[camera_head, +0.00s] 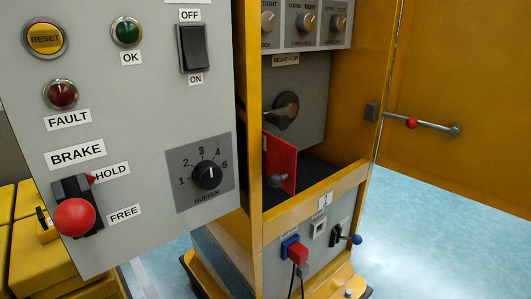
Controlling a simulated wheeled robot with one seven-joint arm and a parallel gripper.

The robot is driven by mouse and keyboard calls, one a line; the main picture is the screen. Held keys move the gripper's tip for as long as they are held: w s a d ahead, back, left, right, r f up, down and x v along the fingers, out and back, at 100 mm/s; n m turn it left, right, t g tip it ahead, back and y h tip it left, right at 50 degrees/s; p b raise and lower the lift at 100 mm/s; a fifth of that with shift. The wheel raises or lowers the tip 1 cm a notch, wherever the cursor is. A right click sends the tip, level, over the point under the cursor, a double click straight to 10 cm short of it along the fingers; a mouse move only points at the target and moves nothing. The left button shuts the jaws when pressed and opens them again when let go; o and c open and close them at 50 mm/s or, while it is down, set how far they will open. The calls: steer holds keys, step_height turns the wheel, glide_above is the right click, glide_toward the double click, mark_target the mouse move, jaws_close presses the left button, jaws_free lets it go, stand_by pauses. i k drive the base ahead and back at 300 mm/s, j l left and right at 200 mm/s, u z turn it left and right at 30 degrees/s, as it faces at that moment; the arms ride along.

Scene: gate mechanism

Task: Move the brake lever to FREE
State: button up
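The brake lever (75,217) has a large red ball knob and sits on a dark mount at the lower left of the grey panel (135,160). A BRAKE label (75,154) is above it. A small red pointer (91,180) at the top of the mount points at the HOLD label (111,170). The FREE label (125,214) is lower, right of the ball. The ball covers part of the mount. My gripper is not in view.
Above are the RESET button (46,39), the FAULT lamp (61,94), the OK lamp (126,32) and an OFF/ON rocker switch (193,48). The BUFFER dial (207,176) is right of the lever. Yellow boxes (25,255) stand at the left. Blue floor is open at right.

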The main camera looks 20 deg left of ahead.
mark_target(74, 217)
steer(key=u, duration=2.4)
